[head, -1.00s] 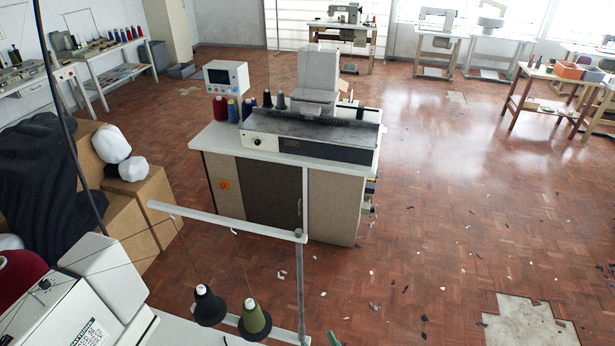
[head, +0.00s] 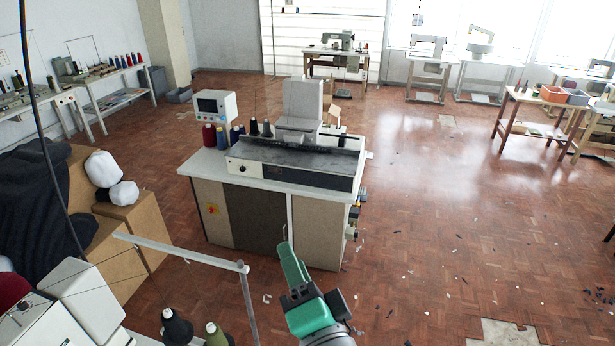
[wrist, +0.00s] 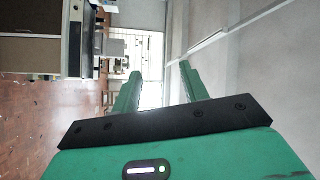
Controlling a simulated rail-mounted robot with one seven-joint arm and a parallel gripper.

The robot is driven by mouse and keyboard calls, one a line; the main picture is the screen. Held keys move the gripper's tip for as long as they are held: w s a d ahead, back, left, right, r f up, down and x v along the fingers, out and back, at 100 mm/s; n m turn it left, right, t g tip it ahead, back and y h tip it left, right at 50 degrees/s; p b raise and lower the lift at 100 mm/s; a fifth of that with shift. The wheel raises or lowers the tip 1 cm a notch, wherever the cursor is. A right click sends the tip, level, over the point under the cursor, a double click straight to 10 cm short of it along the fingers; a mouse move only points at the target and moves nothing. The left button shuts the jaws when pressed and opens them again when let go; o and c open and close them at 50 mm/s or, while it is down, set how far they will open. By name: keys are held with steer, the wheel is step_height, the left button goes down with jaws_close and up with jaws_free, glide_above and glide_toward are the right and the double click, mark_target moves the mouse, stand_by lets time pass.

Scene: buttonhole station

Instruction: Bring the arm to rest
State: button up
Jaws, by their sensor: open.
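My gripper (head: 298,283) shows at the bottom middle of the head view, green with dark parts, in front of the buttonhole station (head: 262,220). One green finger points up the picture; the other finger is hard to make out there. In the wrist view my gripper (wrist: 160,72) shows two green fingers apart with nothing between them. I see no object held. In the head view a gap appears between the gripper and the thread stand's post (head: 249,305) to its left.
Thread cones (head: 177,327) stand at the lower left near a white machine (head: 95,297). Cardboard boxes (head: 140,225) with dark cloth (head: 35,200) are at the left. The control screen (head: 213,106) stands on the station. Open parquet floor (head: 440,220) lies to the right.

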steer(key=s+r+n+t+h+p, duration=0.1)
steer(key=s+r+n+t+h, duration=0.2)
steer(key=r, duration=1.1)
steer(key=s+d+r+n+t+h+p, duration=0.1)
steer(key=s+r+n+t+h+p, duration=0.1)
steer(key=s+r+n, duration=0.4)
steer(key=s+r+t, duration=0.1)
steer(key=s+r, duration=0.1)
steer(key=r, duration=0.2)
steer(key=s+r+h, duration=0.1)
steer(key=s+r, duration=0.1)
steer(key=r, duration=0.2)
steer(key=shift+s+d+r+n+t+h, duration=0.25)
steer(key=shift+s+r+n+t+h, duration=0.05)
steer(key=shift+r+n+t, duration=0.1)
